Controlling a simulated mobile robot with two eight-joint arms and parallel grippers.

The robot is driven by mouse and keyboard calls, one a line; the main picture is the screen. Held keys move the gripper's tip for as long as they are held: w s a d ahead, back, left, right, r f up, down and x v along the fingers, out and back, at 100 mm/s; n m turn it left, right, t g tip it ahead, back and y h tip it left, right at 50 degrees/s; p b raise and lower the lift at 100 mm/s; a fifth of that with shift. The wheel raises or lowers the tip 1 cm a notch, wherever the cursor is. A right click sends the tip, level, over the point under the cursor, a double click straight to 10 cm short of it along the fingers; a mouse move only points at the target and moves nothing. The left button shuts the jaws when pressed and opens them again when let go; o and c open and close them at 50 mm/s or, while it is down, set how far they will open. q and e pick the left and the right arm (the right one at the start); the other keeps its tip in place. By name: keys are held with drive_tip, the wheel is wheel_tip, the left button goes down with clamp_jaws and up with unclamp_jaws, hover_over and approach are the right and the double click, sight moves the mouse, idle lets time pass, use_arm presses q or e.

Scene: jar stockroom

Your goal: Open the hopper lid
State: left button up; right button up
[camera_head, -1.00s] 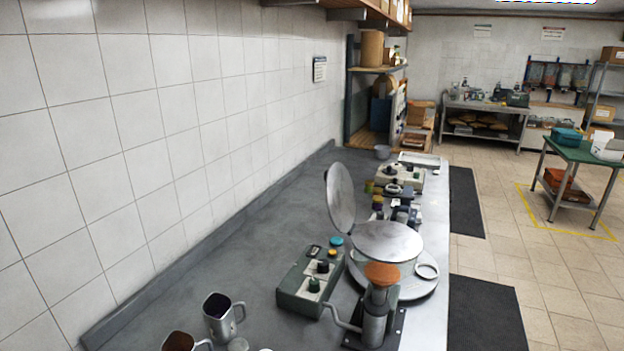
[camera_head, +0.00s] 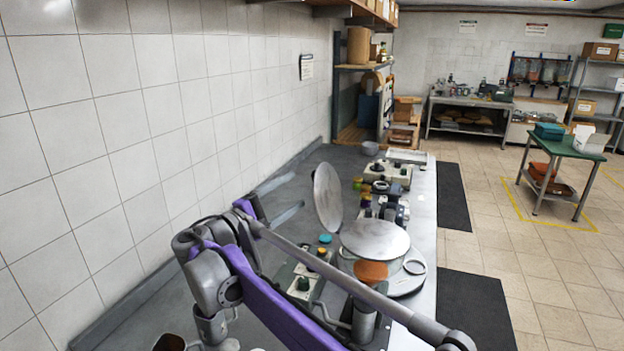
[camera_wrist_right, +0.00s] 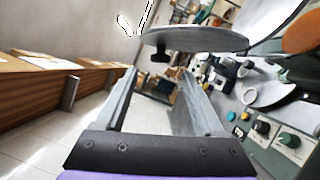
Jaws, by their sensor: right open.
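The round metal hopper lid (camera_head: 328,198) stands upright at the left edge of a flat round metal pan (camera_head: 375,238) on the bench. In the right wrist view the lid (camera_wrist_right: 195,38) shows edge-on, with a black knob (camera_wrist_right: 160,52) on its near face. My right gripper (camera_head: 300,190) is left of the lid, fingers apart and empty. In the wrist view its open fingers (camera_wrist_right: 158,72) point at the knob, which shows between and beyond the tips. Contact is not visible. My left gripper is not in view.
Several small devices (camera_head: 388,190) stand behind the pan. The tiled wall (camera_head: 120,140) bounds the bench at left.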

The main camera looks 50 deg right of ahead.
drive_tip(key=d, duration=0.7)
drive_tip(key=shift+w+d+r+p, duration=0.1)
drive_tip(key=shift+d+r+p, duration=0.15)
drive_tip(key=shift+r+p, duration=0.15)
clamp_jaws()
idle(0.9)
